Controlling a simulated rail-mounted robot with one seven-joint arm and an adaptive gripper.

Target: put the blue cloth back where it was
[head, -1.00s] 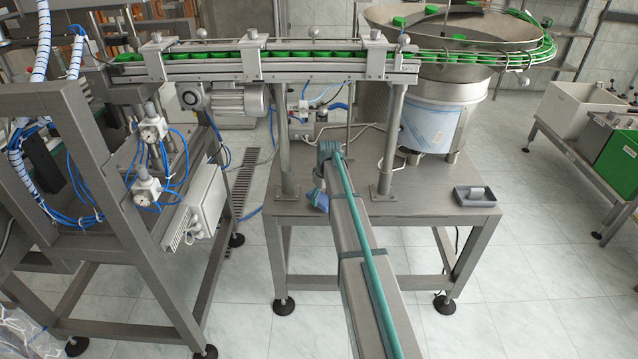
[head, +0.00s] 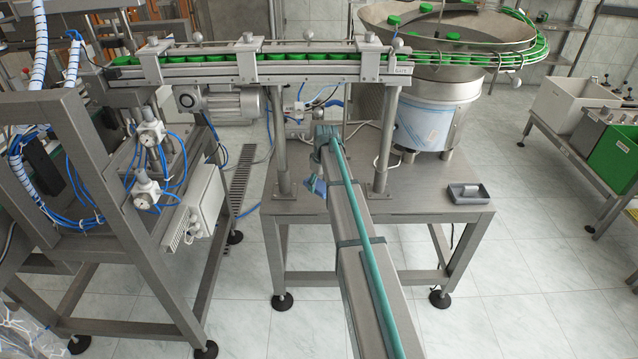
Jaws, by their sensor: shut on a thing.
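The blue cloth (head: 317,187) shows as a small crumpled patch beside the left edge of my arm, over the left-middle part of the steel table (head: 418,200). My gripper (head: 318,174) is at the far end of the arm, mostly hidden by my own wrist and link. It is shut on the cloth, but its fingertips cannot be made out. The cloth seems to hang above the table top; whether any of it touches the table cannot be told.
A conveyor (head: 270,68) with green caps crosses above the back of the table, on steel posts (head: 388,140). A feeder bowl (head: 450,35) stands back right. A small grey tray (head: 469,194) sits at the table's right.

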